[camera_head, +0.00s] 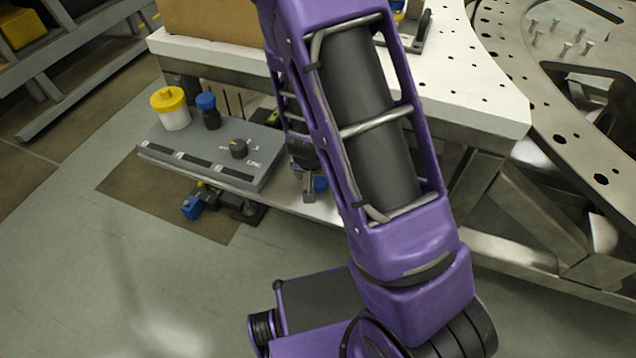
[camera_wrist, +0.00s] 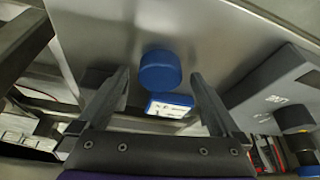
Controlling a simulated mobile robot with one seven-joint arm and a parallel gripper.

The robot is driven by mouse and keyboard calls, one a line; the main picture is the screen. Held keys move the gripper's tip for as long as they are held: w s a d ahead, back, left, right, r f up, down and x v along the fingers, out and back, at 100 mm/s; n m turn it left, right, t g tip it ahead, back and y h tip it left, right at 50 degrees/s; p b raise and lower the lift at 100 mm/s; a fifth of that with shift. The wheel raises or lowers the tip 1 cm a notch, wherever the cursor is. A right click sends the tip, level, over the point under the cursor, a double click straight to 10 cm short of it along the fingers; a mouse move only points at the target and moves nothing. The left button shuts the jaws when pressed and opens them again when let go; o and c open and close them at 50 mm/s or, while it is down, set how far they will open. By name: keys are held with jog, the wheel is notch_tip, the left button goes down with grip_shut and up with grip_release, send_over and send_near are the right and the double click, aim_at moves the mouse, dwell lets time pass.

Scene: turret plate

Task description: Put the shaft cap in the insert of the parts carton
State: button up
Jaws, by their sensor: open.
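A round blue cap (camera_wrist: 160,71), which looks like the shaft cap, stands on a metal surface in the wrist view. My gripper (camera_wrist: 162,86) is open, with one finger on each side of the line to the cap. The cap lies beyond the fingertips and I see no contact. In the head view my gripper (camera_head: 309,192) is low over the lower shelf, partly behind my arm, with a bit of blue (camera_head: 321,183) beside it. A brown cardboard box (camera_head: 215,22), likely the parts carton, stands on the upper table. Its inside and insert are out of view.
A blue-and-white box (camera_wrist: 170,106) lies near the cap. The white upper table (camera_head: 470,95) overhangs the shelf.

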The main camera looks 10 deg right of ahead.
jog(key=c, duration=1.5)
notch_tip(320, 180, up, 10)
jog(key=p, duration=0.6)
notch_tip(320, 180, up, 9)
jog(key=n+y, duration=0.2)
jog(key=n, duration=0.3)
send_over(317, 180)
jog(key=shift+s+a+f, duration=0.1)
jog(key=shift+s+f, duration=0.05)
jog(key=shift+f, duration=0.05)
